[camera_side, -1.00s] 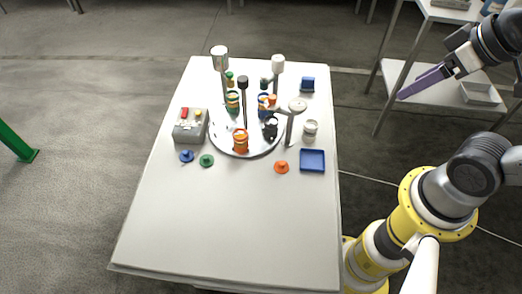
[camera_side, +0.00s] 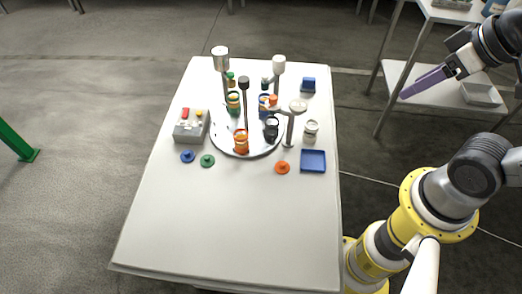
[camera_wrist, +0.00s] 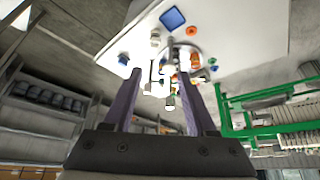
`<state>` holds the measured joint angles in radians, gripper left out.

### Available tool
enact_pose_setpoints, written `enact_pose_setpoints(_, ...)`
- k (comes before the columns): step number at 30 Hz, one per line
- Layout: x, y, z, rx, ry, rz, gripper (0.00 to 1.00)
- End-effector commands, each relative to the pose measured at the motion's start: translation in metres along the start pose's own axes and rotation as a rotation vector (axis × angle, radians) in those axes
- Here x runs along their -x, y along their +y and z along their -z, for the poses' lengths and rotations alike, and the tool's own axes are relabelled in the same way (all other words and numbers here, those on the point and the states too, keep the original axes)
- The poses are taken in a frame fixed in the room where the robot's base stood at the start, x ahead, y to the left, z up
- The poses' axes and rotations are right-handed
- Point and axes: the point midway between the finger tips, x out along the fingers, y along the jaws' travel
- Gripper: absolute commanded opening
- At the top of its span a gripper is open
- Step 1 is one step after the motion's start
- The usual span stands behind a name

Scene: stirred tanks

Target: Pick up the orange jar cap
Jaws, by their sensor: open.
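The orange jar cap (camera_side: 282,168) lies on the white table, left of the blue square tray (camera_side: 313,161) and right of the round platter. It also shows in the wrist view (camera_wrist: 191,31), near the top. My gripper (camera_side: 408,93) is raised at the upper right of the side view, well off the table and far from the cap. Its two long purple fingers are apart with nothing between them; they show in the wrist view too (camera_wrist: 162,88).
A round silver platter (camera_side: 225,146) holds several jars, including an orange one (camera_side: 241,142), with tall stirrers around them. A blue cap (camera_side: 187,156) and a green cap (camera_side: 207,160) lie at the left. A grey button box (camera_side: 190,133) stands behind them. The table's front is clear.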

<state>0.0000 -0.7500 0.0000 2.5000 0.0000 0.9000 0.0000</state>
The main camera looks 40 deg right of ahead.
Motion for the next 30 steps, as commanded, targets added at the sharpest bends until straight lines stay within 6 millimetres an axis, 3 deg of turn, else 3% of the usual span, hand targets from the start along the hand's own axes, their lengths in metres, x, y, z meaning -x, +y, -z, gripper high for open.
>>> enact_pose_setpoints(8,0.001,0.000,0.005,0.067,0.019,0.000,0.57)
enact_pose_setpoints(12,0.006,-0.001,0.041,0.222,0.080,-0.007,0.57)
enact_pose_setpoints(17,-0.013,-0.009,0.082,0.398,0.057,0.008,0.57)
enact_pose_setpoints(23,-0.064,-0.030,0.125,0.613,-0.019,0.052,0.57)
enact_pose_setpoints(27,-0.119,-0.053,0.143,0.763,-0.098,0.100,0.57)
enact_pose_setpoints(30,-0.162,-0.071,0.145,0.855,-0.163,0.138,0.57)
